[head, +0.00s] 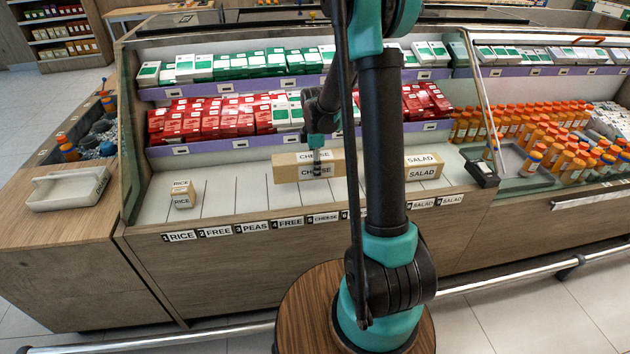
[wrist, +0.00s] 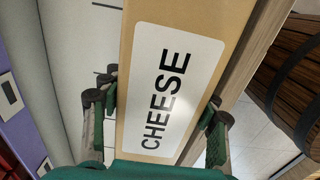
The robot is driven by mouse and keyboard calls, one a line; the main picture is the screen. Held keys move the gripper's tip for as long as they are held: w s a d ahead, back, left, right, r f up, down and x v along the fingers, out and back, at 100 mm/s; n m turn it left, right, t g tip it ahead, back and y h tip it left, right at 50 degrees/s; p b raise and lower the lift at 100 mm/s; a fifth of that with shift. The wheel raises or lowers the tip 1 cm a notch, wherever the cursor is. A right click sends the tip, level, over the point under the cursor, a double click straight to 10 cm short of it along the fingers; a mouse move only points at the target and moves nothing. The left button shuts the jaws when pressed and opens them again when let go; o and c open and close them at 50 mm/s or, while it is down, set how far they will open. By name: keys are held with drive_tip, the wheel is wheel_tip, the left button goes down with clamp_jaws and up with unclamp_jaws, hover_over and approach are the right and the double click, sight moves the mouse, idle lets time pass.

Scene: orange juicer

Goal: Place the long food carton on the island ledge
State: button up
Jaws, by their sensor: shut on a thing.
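The long tan carton labelled CHEESE (head: 285,172) lies lengthwise left to right at the middle of the display case's white lower shelf. My gripper (head: 317,170) points down over its middle, partly hidden by my arm in the head view. In the wrist view the CHEESE carton (wrist: 195,95) fills the middle, with one finger of my gripper (wrist: 158,115) along each long side. My gripper is shut on the carton. I cannot tell whether the carton touches the shelf. The case's wooden front ledge (head: 215,222) carries a row of numbered labels.
A SALAD carton (head: 425,172) stands to the right, and a small RICE carton (head: 182,194) to the left. A wooden counter (head: 50,215) with a pale tray (head: 68,188) is at the left. Orange bottles (head: 545,140) stand at the right.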

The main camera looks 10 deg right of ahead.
sight(314, 188)
drive_tip(key=shift+f, duration=3.2)
drive_tip(key=o, duration=1.3)
drive_tip(key=shift+f, duration=0.1)
drive_tip(key=shift+o, duration=0.2)
